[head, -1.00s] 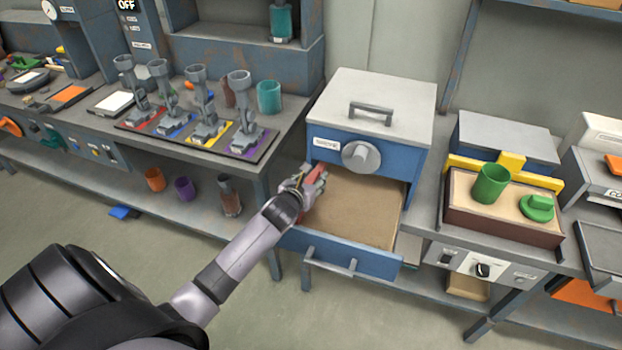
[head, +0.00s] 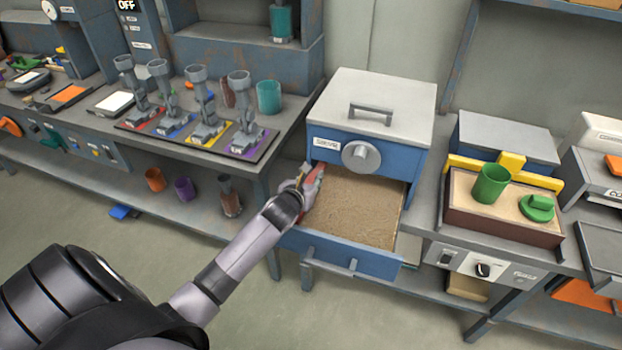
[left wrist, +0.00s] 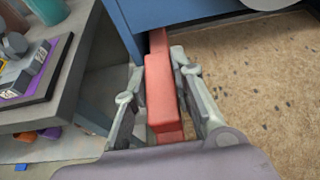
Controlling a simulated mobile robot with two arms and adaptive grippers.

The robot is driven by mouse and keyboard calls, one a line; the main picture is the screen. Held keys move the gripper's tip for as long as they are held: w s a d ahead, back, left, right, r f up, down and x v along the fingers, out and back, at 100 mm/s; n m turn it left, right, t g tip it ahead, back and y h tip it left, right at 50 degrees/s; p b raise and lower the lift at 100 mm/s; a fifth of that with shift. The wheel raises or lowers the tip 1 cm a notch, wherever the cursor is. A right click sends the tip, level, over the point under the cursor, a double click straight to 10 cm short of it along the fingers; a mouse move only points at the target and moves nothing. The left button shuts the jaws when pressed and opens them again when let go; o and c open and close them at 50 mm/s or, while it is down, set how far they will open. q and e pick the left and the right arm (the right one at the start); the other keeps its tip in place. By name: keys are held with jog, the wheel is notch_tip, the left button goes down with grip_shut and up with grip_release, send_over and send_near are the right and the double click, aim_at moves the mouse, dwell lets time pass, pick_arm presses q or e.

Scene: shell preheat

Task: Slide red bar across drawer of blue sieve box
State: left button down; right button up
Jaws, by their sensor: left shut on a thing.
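The blue sieve box (head: 328,146) has a grey lid with a handle and a round grey knob. Its drawer (head: 375,261) is pulled out and holds brown, grainy sand (head: 360,208). In the left wrist view the sand (left wrist: 255,85) shows scattered dark specks. My left gripper (head: 308,182) is at the drawer's left side, below the box front. It is shut on the red bar (head: 317,175). In the left wrist view the bar (left wrist: 162,92) lies between the two fingers (left wrist: 158,65), along the sand's left edge. My right gripper is out of view.
A bench at left carries a dark tray (head: 258,154) of several grey tools and a teal cup (head: 269,97). At right, a sand-filled box (head: 505,222) holds a green cup (head: 491,183). The drawer projects over open floor.

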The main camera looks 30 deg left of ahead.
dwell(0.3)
pick_arm(q)
jog(key=d, duration=0.3)
jog(key=w+d+p, duration=0.1)
jog(key=d, duration=0.2)
jog(key=w+d+p, duration=0.1)
jog(key=d, duration=0.2)
jog(key=shift+w+r, duration=0.1)
jog(key=shift+r, duration=0.1)
jog(key=w+d, duration=0.1)
jog(key=d, duration=0.3)
jog(key=w+d, duration=0.1)
jog(key=d, duration=0.4)
jog(key=w+d, duration=0.1)
jog(key=d, duration=0.4)
jog(key=shift+w+d+f, duration=0.1)
jog(key=shift+w+f, duration=0.05)
jog(key=c, duration=1.4)
grip_release()
jog(key=shift+d, duration=0.15)
jog(key=shift+o, duration=0.2)
jog(key=v, duration=1.2)
